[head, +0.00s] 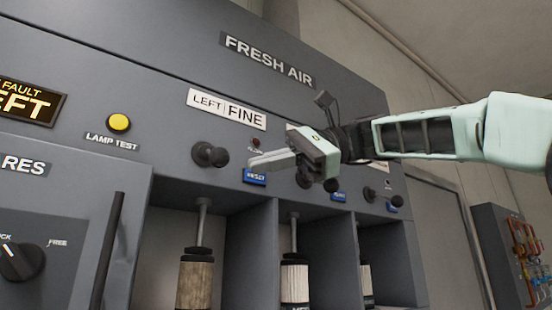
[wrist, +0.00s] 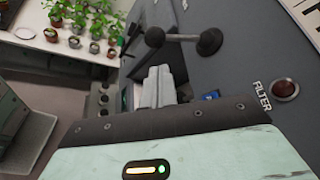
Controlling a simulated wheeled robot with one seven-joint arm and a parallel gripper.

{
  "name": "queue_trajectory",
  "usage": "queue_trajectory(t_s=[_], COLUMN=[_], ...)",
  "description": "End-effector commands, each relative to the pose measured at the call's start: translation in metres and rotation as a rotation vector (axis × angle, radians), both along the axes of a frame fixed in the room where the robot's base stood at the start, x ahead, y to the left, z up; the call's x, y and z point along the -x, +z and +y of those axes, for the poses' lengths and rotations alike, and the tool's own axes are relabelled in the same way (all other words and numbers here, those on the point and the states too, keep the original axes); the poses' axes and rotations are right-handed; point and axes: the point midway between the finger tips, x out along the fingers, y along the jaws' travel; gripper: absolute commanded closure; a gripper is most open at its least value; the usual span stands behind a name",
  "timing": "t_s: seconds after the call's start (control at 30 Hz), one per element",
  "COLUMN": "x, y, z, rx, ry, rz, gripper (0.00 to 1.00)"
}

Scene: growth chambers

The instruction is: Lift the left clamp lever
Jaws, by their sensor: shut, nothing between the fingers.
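The left clamp lever (head: 209,155) is a short black lever with a ball knob, on the grey panel under the "LEFT FINE" label (head: 227,108). In the wrist view a black lever (wrist: 182,38) runs sideways from its round base to its ball knob, beyond my fingers. My gripper (head: 252,163) is shut and empty. In the head view its pale fingertips point left, just right of the lever's knob, above a blue reset button (head: 255,177). I cannot tell whether they touch the lever. The wrist view shows the shut fingers (wrist: 155,86) apart from the ball knob.
More black levers (head: 332,185) and blue buttons (head: 338,197) sit farther right, partly behind my gripper. Filter cartridges (head: 195,283) stand in open bays below. A dark vertical bar (head: 109,245) is at lower left. Potted plants (wrist: 75,42) stand on a shelf in the wrist view.

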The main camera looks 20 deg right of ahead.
Motion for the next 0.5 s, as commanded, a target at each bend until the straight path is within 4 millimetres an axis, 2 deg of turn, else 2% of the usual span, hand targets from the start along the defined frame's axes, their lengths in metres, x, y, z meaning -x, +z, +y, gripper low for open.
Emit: queue_trajectory(t_s=[0.2, 0.33, 0.5], x=[-0.003, -0.006, -0.007], y=[-0.011, -0.016, -0.019], z=[0.036, 0.048, 0.054], rx=[0.000, 0.001, 0.001], ry=[0.003, 0.002, 0.000], rz=[0.000, 0.000, -0.002], gripper=[1.00, 1.00, 1.00])
